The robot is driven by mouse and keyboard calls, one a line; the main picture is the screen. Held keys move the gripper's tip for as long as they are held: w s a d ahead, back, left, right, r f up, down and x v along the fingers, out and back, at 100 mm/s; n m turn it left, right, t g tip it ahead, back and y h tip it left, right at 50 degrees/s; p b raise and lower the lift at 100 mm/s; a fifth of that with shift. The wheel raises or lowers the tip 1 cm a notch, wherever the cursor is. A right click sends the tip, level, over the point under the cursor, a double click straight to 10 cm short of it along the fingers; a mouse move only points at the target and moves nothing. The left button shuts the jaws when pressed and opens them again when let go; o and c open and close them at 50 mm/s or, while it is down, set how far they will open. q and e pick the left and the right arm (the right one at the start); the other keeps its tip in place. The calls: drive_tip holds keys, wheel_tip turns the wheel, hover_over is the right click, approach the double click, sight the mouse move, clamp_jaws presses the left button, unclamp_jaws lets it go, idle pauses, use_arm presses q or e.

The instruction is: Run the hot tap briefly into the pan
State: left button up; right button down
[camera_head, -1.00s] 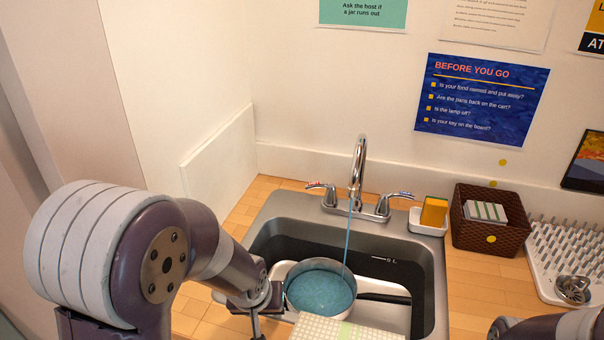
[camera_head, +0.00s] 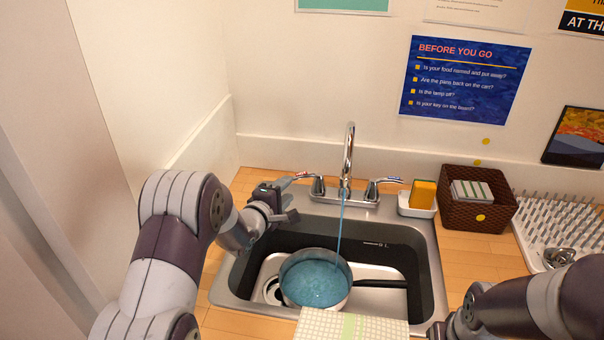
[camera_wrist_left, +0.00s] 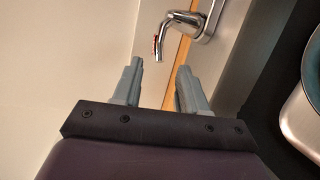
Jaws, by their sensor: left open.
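The chrome tap (camera_head: 348,158) pours a thin blue stream into the pan (camera_head: 340,300). The pan sits in the sink (camera_head: 425,250), holds blue water, and its dark handle points right. The hot tap lever (camera_head: 303,175), marked red, is left of the spout; it also shows in the left wrist view (camera_wrist_left: 157,42), just beyond the fingertips. My left gripper (camera_head: 290,203) is open, its fingers empty, close to the lever and apart from it in the wrist view. My right gripper (camera_head: 438,331) is at the bottom edge, mostly cut off.
The cold lever (camera_head: 385,184), marked blue, is right of the spout. A sponge holder (camera_head: 417,208), a brown basket (camera_head: 463,217) and a drying rack (camera_head: 560,228) stand to the right. A checked cloth (camera_head: 345,328) lies at the sink's front edge. A wall rises behind.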

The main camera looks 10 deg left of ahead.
use_arm(q)
drive_tip(key=p+x, duration=0.1)
drive_tip(key=x, duration=0.9)
drive_tip(key=shift+w+d, duration=0.1)
drive_tip(key=shift+w, duration=0.15)
clamp_jaws()
